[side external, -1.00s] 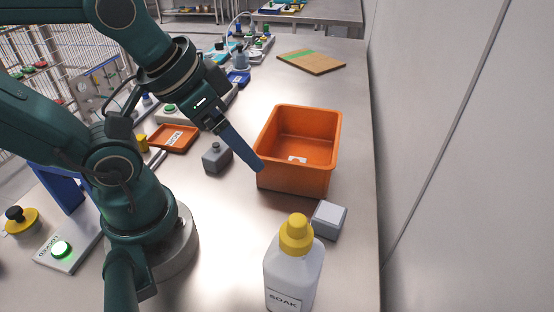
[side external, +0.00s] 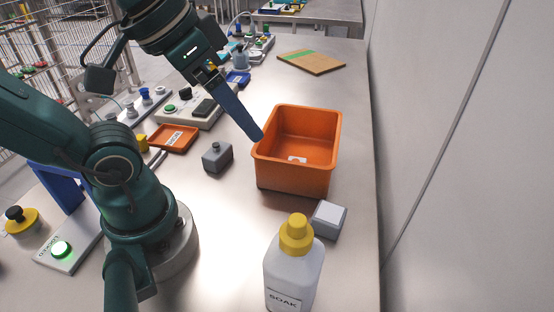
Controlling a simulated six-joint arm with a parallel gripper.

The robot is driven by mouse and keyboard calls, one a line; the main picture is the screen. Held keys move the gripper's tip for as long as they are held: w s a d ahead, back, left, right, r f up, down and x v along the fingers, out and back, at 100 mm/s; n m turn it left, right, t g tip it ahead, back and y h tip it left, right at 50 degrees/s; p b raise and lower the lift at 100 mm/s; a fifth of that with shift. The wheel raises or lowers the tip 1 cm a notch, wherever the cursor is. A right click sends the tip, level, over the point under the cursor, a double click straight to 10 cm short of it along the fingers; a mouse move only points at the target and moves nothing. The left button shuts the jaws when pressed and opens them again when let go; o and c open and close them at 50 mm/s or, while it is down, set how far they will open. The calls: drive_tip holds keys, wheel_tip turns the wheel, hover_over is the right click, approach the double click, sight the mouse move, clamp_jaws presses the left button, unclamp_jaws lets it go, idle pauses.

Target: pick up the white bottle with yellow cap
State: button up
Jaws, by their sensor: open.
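The white bottle (side external: 292,276) with a yellow cap (side external: 296,234) stands upright on the table at the bottom of the side external view. Its front label reads "SOAK" and its base is cut off by the frame edge. My gripper (side external: 256,136) is beyond the bottle, up and to the left of it in the picture, with its blue finger tip by the left rim of the orange bin. Its fingers overlap in this view. It is open with nothing seen in it and is well apart from the bottle.
An orange bin (side external: 262,172) stands behind the bottle. A grey block with a white top (side external: 329,218) sits between them. A grey box (side external: 217,157) and an orange tray (side external: 174,138) lie left of the bin. A wall (side external: 460,150) runs along the right. A cutting board (side external: 311,62) lies farther back.

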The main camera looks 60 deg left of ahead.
drive_tip(key=s+d+f+n+g+h, duration=0.1)
drive_tip(key=d+f+n+g+h, duration=0.1)
drive_tip(key=d+f+n+g, duration=0.15)
drive_tip(key=n+g+h, duration=0.8)
drive_tip(key=n+h, duration=0.2)
approach(297, 232)
drive_tip(key=s+d+r, duration=0.1)
drive_tip(key=d, duration=0.2)
wheel_tip(297, 232, down, 4)
drive_tip(key=shift+s+d+r+m, duration=0.1)
drive_tip(key=shift+s+d+m, duration=0.1)
drive_tip(key=shift+m, duration=0.15)
drive_tip(key=shift+f+x, duration=0.2)
drive_tip(key=shift+x, duration=1.15)
drive_tip(key=shift+f+x, duration=0.2)
drive_tip(key=shift+x, duration=1.2)
drive_tip(key=shift+a, duration=0.2)
clamp_jaws()
